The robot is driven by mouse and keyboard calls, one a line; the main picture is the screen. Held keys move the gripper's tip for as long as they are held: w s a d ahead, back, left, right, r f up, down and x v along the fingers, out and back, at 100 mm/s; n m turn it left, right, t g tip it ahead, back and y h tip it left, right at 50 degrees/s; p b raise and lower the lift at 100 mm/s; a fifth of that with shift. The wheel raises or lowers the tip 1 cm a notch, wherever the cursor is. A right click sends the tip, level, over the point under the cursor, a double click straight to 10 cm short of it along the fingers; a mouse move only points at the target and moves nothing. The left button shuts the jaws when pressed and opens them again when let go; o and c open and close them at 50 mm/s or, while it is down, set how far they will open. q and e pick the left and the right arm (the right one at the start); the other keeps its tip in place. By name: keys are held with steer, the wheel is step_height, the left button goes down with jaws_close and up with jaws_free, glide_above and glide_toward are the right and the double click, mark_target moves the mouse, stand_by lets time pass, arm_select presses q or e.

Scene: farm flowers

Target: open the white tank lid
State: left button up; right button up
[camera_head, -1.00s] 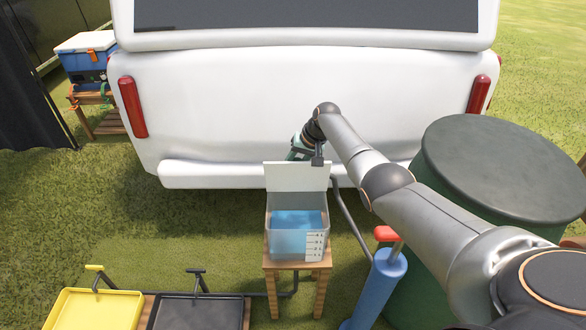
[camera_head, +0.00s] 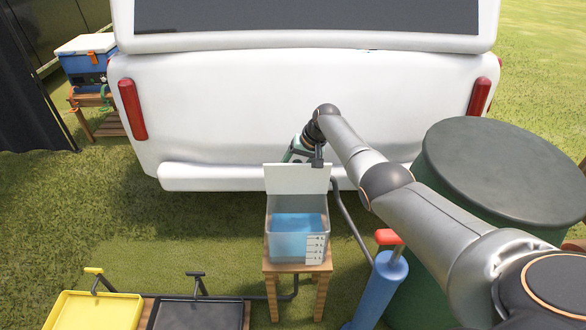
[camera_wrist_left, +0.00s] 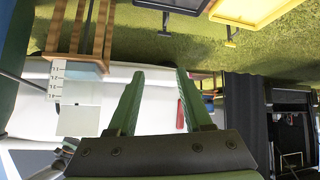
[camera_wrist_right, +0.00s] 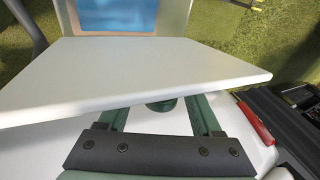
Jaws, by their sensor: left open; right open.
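The clear tank (camera_head: 297,243) holds blue water and stands on a small wooden stool. Its white lid (camera_head: 297,178) stands upright at the tank's back edge, so the tank's top is open. In the right wrist view the lid (camera_wrist_right: 130,72) spans the upper middle, with the water behind it. My right gripper (camera_wrist_right: 158,108) is open and empty just behind the lid, its tips partly hidden by the lid's edge. My left gripper (camera_wrist_left: 158,85) is open and empty, outside the head view; the tank and lid (camera_wrist_left: 78,121) show to its left in the left wrist view.
A white vehicle (camera_head: 300,110) stands close behind the tank. A blue pump with a red handle (camera_head: 388,237) and a green barrel (camera_head: 505,170) stand to the right. A yellow tray (camera_head: 95,312) and a black tray (camera_head: 198,315) are at front left. Grass between is clear.

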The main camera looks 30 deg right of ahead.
steer(key=p+v, duration=0.3)
steer(key=v, duration=0.2)
arm_select(q)
steer(key=a+r+p, duration=0.1)
steer(key=r+p, duration=0.1)
steer(key=r, duration=0.1)
steer(key=shift+s+a, duration=0.35)
steer(key=shift+s, duration=0.05)
arm_select(e)
steer(key=v, duration=0.7)
steer(key=shift+s+r, duration=0.15)
steer(key=shift+r, duration=0.05)
steer(key=shift+s+d+f, duration=0.1)
steer(key=shift+d, duration=0.05)
